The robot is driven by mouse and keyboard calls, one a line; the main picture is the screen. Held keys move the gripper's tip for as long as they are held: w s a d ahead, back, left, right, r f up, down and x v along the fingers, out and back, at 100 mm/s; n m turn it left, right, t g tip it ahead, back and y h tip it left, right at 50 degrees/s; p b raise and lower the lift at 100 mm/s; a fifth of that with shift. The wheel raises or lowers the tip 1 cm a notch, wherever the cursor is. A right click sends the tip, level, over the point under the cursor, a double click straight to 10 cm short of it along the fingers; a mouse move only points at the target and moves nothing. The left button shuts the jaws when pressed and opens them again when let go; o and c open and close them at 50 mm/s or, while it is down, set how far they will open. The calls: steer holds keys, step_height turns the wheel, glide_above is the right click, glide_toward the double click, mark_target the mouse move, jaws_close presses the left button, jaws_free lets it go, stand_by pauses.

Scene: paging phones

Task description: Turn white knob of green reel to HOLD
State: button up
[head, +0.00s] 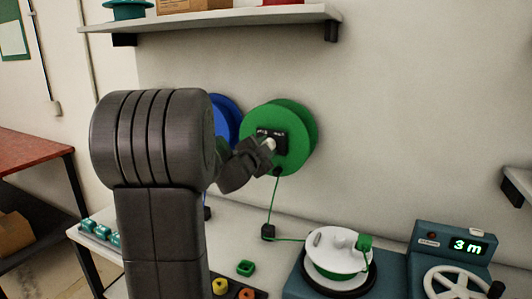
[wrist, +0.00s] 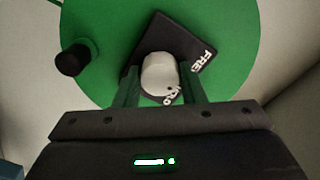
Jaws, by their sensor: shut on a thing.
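The green reel (head: 308,125) hangs on the wall, with a dark label plate (head: 281,141) at its middle; the plate also shows tilted in the wrist view (wrist: 190,42). The white knob (wrist: 158,74) sits on the plate. My gripper (wrist: 160,84) is shut on the knob, one finger on each side; my gripper (head: 264,150) also shows at the reel's hub in the head view. "FRE" reads on the plate's right part; other lettering is partly covered by the knob, so I cannot tell which mark the knob points at.
A blue reel (head: 226,118) hangs just left of the green one, partly behind my arm. A black handle (wrist: 72,60) sticks out of the green reel. A green line runs down to the bench, where a white-topped winder (head: 332,248) and a counter reading 3 m (head: 455,243) stand. A shelf (head: 215,20) is above.

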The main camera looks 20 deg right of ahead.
steer(key=shift+m+b, duration=1.5)
steer(key=shift+m, duration=2.1)
steer(key=o, duration=1)
steer(key=v, duration=1.3)
steer(key=shift+s+a, duration=0.25)
steer(key=shift+s, duration=0.05)
